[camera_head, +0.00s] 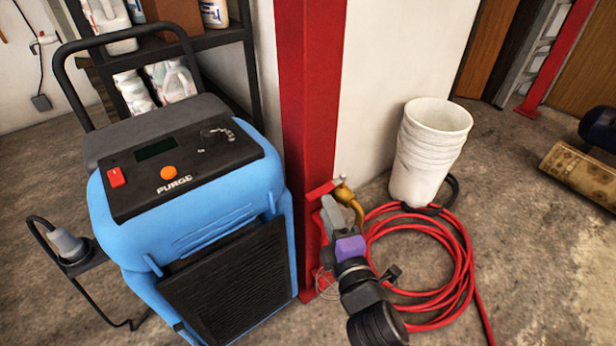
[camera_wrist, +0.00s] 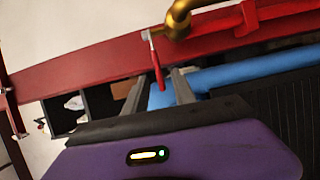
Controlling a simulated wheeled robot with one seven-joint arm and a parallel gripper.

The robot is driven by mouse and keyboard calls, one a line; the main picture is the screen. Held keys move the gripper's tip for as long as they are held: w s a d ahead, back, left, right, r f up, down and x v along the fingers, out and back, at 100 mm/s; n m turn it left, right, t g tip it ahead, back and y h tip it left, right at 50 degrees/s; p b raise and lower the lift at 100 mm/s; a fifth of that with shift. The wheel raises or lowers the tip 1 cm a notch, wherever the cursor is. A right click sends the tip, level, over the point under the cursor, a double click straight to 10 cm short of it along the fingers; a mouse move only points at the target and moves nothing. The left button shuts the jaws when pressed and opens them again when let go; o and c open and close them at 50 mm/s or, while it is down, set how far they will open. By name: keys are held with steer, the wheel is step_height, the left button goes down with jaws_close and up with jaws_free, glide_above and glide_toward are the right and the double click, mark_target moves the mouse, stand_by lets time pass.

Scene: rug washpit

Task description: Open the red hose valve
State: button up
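The brass valve (camera_wrist: 178,20) shows at the top of the wrist view, in front of the red post. Its thin red lever (camera_wrist: 157,66) points down toward my gripper (camera_wrist: 158,82). The lever's end appears between my two grey fingers, which stand apart with a gap on each side of it. I cannot tell whether either finger touches it. In the head view the brass valve (camera_head: 347,196) sits beside the red post, with my gripper (camera_head: 330,208) close against it. My wrist partly hides the valve's lower part there.
The red post (camera_head: 309,120) rises behind the valve. A blue purge machine (camera_head: 205,215) stands close at left. A rolled rug (camera_head: 580,175) lies far right.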

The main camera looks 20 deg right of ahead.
mark_target(319, 189)
steer(key=w, duration=0.9)
steer(key=shift+w+d+r, duration=0.1)
steer(key=shift+d, duration=0.2)
steer(key=shift+c, duration=0.4)
jaws_close()
stand_by(0.8)
